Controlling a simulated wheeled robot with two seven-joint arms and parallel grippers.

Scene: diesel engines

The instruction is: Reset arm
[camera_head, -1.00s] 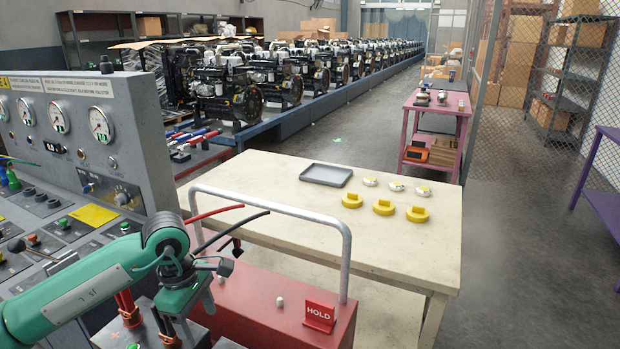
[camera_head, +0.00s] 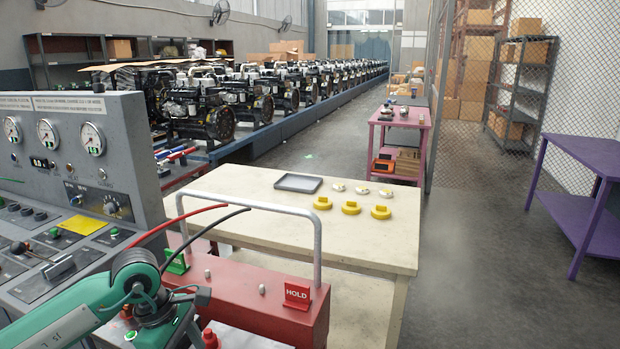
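My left arm, green and grey, comes in from the lower left. Its wrist bends downward and the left gripper (camera_head: 165,335) is low, over the left end of the red cart (camera_head: 245,300), beside the control console. The fingertips are partly hidden by the wrist and cut by the lower picture edge, so their opening cannot be told. I see nothing clearly held. My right arm and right gripper are not in view.
The grey console (camera_head: 60,160) with gauges stands at left. Red and black cables arch close above my wrist, next to the cart's metal handle (camera_head: 318,240). A red HOLD sign (camera_head: 297,294) stands on the cart. Behind is a cream table (camera_head: 240,200).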

